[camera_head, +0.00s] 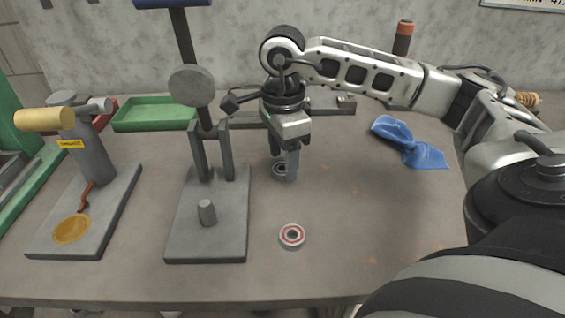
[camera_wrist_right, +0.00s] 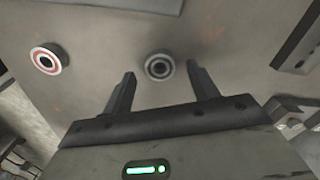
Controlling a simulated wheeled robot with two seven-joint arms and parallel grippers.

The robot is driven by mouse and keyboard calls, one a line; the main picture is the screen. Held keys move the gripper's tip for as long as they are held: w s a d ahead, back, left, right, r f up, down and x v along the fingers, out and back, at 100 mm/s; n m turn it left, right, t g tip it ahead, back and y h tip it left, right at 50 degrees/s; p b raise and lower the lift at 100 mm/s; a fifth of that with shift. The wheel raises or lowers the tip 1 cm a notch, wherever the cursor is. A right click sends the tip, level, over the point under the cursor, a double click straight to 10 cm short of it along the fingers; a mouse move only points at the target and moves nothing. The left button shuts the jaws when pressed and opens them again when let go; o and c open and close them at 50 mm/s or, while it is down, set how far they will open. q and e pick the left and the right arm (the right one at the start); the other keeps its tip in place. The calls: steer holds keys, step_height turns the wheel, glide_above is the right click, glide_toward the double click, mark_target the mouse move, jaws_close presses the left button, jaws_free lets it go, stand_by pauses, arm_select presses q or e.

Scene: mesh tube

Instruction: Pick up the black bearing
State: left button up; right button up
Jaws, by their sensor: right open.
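The black bearing (camera_head: 279,169) is a small dark ring lying flat on the table in the head view, partly hidden behind my right gripper's fingers. In the right wrist view the black bearing (camera_wrist_right: 159,67) lies ahead of the fingertips, between their lines. My right gripper (camera_head: 284,172) points down over it; in the wrist view the right gripper (camera_wrist_right: 161,82) is open with nothing between its fingers. My left gripper is not in view.
A red-ringed bearing (camera_head: 292,236) lies nearer the front edge. A grey press stand (camera_head: 208,230) with an upright peg stands left of it. Further left are a yellow-handled fixture (camera_head: 85,220) and a green tray (camera_head: 155,113). A blue cloth (camera_head: 410,143) lies right.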

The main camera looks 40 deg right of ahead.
steer(key=shift+f, duration=0.85)
steer(key=c, duration=1.1)
steer(key=shift+r, duration=0.15)
